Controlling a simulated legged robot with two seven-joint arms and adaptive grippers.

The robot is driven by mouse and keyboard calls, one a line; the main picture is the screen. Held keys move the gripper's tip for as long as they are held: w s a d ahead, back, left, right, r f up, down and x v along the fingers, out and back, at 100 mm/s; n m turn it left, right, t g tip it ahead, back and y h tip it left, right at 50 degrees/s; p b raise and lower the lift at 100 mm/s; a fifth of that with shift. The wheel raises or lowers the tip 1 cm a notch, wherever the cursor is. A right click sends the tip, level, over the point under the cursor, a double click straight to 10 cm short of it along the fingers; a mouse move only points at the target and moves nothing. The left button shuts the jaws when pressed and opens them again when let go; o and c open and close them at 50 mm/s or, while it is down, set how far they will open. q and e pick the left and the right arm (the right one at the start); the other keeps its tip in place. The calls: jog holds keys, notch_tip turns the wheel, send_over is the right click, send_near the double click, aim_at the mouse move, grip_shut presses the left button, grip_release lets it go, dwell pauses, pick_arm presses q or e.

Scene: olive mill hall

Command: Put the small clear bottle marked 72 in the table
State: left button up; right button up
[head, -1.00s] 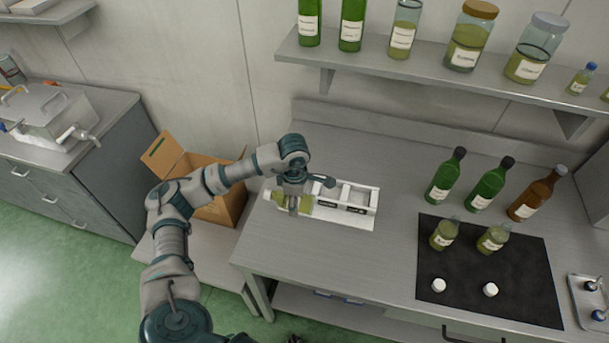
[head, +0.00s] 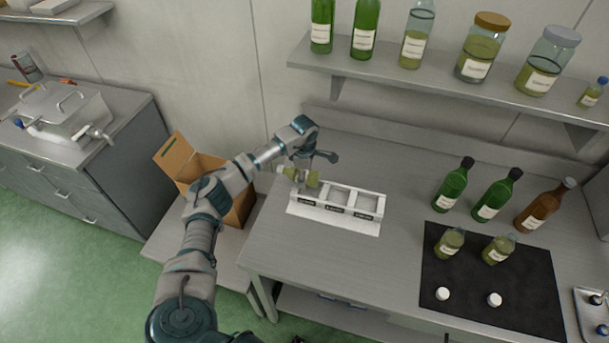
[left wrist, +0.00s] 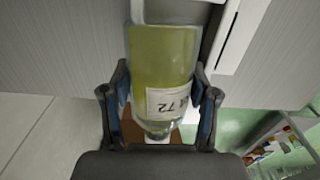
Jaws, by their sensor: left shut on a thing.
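My left gripper (head: 306,176) is shut on the small clear bottle (head: 289,172), which holds yellow-green oil. In the left wrist view the bottle (left wrist: 163,65) lies between both fingers, and its white label reads 72, upside down. In the head view the bottle is tilted over, at the left end of a white rack (head: 371,191) with labelled compartments. It appears to be above the rack; the exact gap cannot be told. The rack stands on a white sheet (head: 345,223) on the grey table (head: 400,160). My right gripper is not in view.
A black mat (head: 470,285) carries two small oil bottles (head: 449,243) (head: 497,249) and two white caps (head: 442,293) (head: 494,299). Tall bottles (head: 453,185) stand behind it. A shelf (head: 440,85) with jars overhangs the back. A cardboard box (head: 240,209) stands left of the table.

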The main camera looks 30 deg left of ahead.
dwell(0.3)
pick_arm(q)
jog(key=o, duration=1.5)
jog(key=shift+f, duration=0.15)
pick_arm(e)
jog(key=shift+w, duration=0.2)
pick_arm(q)
jog(key=shift+f, duration=0.15)
jog(key=r, duration=0.2)
jog(key=r+b, duration=0.1)
jog(key=r, duration=0.4)
jog(key=shift+w+a+r, duration=0.1)
jog(key=shift+w, duration=0.25)
notch_tip(320, 180, up, 10)
jog(key=shift+r, duration=0.2)
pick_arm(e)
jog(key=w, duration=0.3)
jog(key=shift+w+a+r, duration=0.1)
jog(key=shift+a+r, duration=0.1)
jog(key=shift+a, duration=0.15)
